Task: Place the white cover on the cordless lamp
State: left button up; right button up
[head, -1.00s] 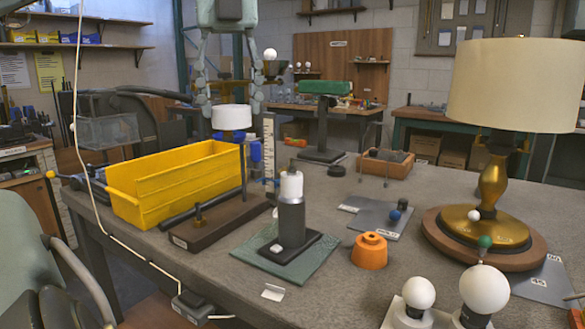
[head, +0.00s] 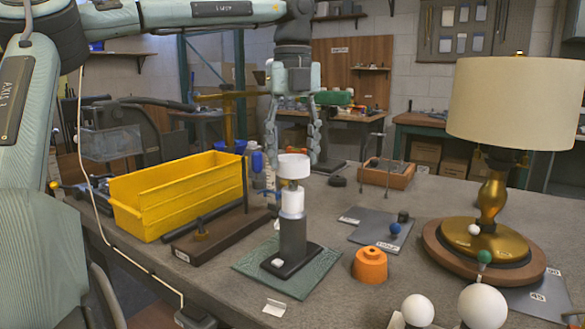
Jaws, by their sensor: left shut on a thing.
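The white cover (head: 293,167) is a short white cylinder held upright between the fingertips of my left gripper (head: 292,152). The gripper points straight down and is shut on the cover. The cordless lamp (head: 292,239) stands upright below it, with a grey body, a white upper part (head: 292,204) and a dark square base. In the picture the cover is directly above the lamp's top. A narrow part shows between them; I cannot tell whether they touch. My right gripper is not in view.
The lamp stands on a green mat (head: 252,264). A yellow bin (head: 175,193) and a brown wooden stand (head: 215,236) are left. An orange piece (head: 370,266), a blue ball (head: 395,228) and a large table lamp (head: 492,200) are right. White globes (head: 483,306) are at front right.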

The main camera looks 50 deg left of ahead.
aim_at(292, 156)
pick_arm(q)
notch_tip(292, 156, down, 3)
jog(key=shift+f, duration=0.5)
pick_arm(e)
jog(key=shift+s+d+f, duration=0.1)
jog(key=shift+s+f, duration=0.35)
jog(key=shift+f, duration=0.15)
